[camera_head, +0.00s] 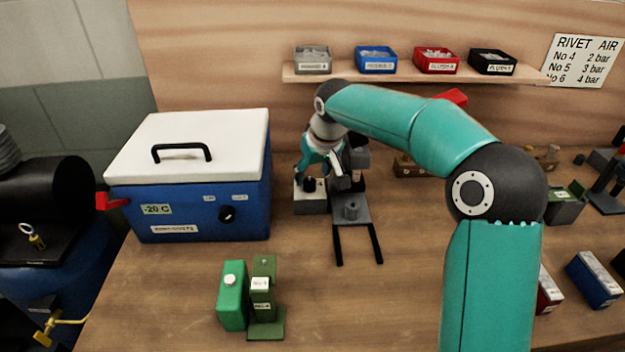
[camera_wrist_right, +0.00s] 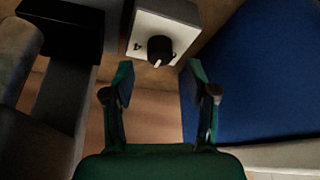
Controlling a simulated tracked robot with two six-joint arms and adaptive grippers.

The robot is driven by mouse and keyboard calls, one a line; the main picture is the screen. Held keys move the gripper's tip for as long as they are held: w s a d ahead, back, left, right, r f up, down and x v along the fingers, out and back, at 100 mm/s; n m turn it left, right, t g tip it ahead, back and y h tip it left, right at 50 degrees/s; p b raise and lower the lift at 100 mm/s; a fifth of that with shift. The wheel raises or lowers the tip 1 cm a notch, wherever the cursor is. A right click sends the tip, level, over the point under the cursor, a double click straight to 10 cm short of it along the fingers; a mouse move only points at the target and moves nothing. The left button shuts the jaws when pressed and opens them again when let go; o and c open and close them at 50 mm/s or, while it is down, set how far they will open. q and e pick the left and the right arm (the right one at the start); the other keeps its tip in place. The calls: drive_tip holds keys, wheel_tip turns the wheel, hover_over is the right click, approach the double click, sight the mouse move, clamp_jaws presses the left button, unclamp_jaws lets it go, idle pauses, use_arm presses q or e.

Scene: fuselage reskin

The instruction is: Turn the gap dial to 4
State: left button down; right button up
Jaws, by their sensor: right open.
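The gap dial (camera_wrist_right: 160,48) is a black knob with a white pointer mark, on a pale box with printed figures. In the right wrist view the mark is on the knob's near, lower side; a 4 is printed to its left. In the head view the pale box (camera_head: 310,205) stands on the bench beside a dark grey press-like stand (camera_head: 352,208), and the dial cannot be made out clearly. My right gripper (camera_wrist_right: 160,82) is open, its two fingers spread short of the dial with nothing between them. In the head view it (camera_head: 316,180) is above the box. My left gripper is not in view.
A blue cool box (camera_head: 205,195) with a white lid stands close to the left. Two dark rails (camera_head: 358,243) stick out in front of the stand. Green blocks (camera_head: 250,290) stand at the front left. A shelf (camera_head: 400,75) with several small bins is behind.

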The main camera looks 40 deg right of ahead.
sight(310, 181)
drive_tip(key=shift+x, duration=1.9)
